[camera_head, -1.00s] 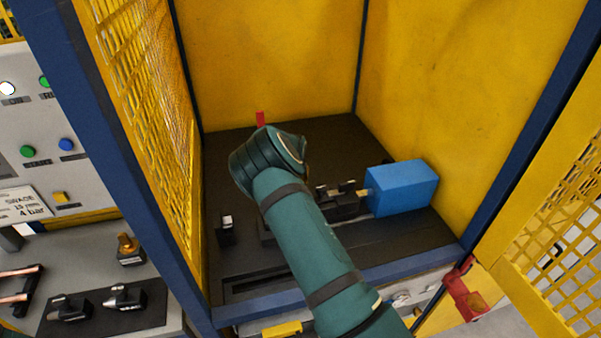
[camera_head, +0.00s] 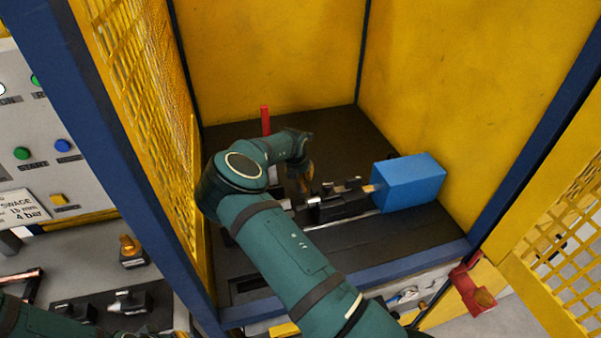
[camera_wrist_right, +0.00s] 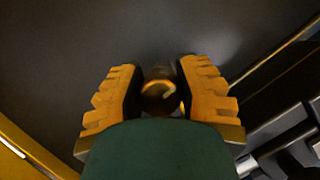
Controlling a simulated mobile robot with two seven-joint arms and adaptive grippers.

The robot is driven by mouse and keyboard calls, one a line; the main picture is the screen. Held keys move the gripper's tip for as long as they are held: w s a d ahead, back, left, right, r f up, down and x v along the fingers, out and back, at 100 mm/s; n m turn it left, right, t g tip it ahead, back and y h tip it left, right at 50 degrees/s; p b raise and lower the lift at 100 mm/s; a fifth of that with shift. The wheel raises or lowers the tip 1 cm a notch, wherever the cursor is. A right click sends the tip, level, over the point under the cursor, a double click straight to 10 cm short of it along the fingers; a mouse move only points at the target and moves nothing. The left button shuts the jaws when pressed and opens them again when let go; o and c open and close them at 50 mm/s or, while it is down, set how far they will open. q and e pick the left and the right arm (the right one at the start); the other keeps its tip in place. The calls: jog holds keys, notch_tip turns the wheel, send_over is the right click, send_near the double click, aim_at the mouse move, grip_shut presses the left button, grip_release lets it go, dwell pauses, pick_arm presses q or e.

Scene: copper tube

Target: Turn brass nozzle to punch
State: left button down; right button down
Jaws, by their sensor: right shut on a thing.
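My right gripper (camera_head: 304,178) is inside the yellow enclosure, low over its dark floor, left of the blue block. In the right wrist view its two orange toothed fingers (camera_wrist_right: 160,93) are closed on a round brass piece, which I take for the brass nozzle (camera_wrist_right: 160,88). The punch cannot be told for sure; a brass-coloured rod joins the black clamp (camera_head: 340,205) to the blue block (camera_head: 408,182).
A red upright bar (camera_head: 265,120) stands behind my right arm. A yellow mesh panel (camera_head: 150,110) and blue posts bound the enclosure. At left, a bench bears a brass-topped fitting (camera_head: 130,247) and metal tools (camera_head: 130,302). The floor at the enclosure's back right is clear.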

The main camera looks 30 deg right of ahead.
jog(key=shift+s+f, duration=0.1)
jog(key=shift+f, duration=0.05)
jog(key=c, duration=0.6)
grip_release()
jog(key=v, duration=0.7)
jog(key=shift+r, duration=0.35)
